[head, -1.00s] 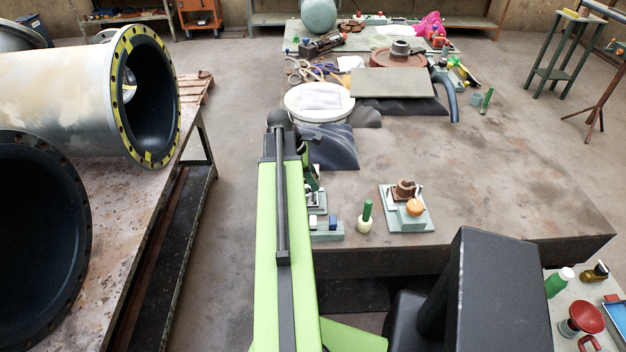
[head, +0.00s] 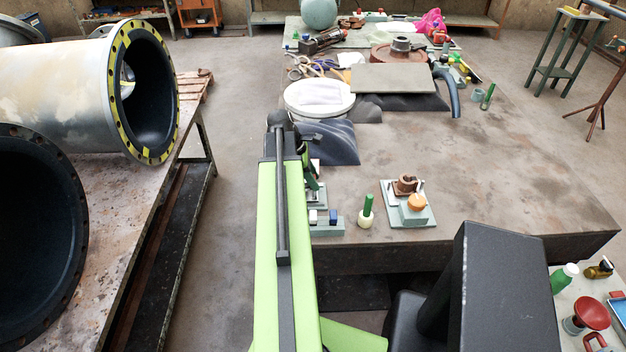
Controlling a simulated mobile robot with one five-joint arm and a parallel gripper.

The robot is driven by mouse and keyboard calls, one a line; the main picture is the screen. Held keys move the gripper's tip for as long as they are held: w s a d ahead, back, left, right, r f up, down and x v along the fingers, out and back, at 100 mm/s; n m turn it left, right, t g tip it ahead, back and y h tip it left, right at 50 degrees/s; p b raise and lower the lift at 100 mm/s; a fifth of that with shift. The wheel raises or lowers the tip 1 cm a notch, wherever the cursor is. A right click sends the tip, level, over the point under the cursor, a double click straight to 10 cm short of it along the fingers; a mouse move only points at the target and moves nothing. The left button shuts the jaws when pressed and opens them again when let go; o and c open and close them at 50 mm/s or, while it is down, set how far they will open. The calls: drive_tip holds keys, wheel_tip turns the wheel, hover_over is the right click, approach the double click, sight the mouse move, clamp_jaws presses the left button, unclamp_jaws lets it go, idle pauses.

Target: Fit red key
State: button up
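I cannot pick out a red key with certainty in the head view. My green arm reaches forward over the near left of the brown workbench (head: 500,180). My gripper (head: 311,172) is mostly hidden behind the arm, above a small grey-green fixture (head: 328,228) with white and blue blocks. Its fingers and anything between them cannot be made out. To the right stand a green-handled piece with a pale round base (head: 367,212) and a grey-green plate (head: 420,216) bearing a brown part (head: 405,184) and an orange knob (head: 415,202).
A white round lid (head: 319,99), dark rubber sheets (head: 335,142) and a grey slab (head: 393,78) lie farther back. A lower-right side table carries a red round piece (head: 592,315) and bottles. Large lined pipes (head: 70,85) occupy the left. The bench's right half is mostly clear.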

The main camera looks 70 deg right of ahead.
drive_tip(key=o, duration=0.5)
drive_tip(key=shift+c, duration=0.2)
drive_tip(key=p+v, duration=1.6)
drive_tip(key=v, duration=0.1)
drive_tip(key=shift+r, duration=0.2)
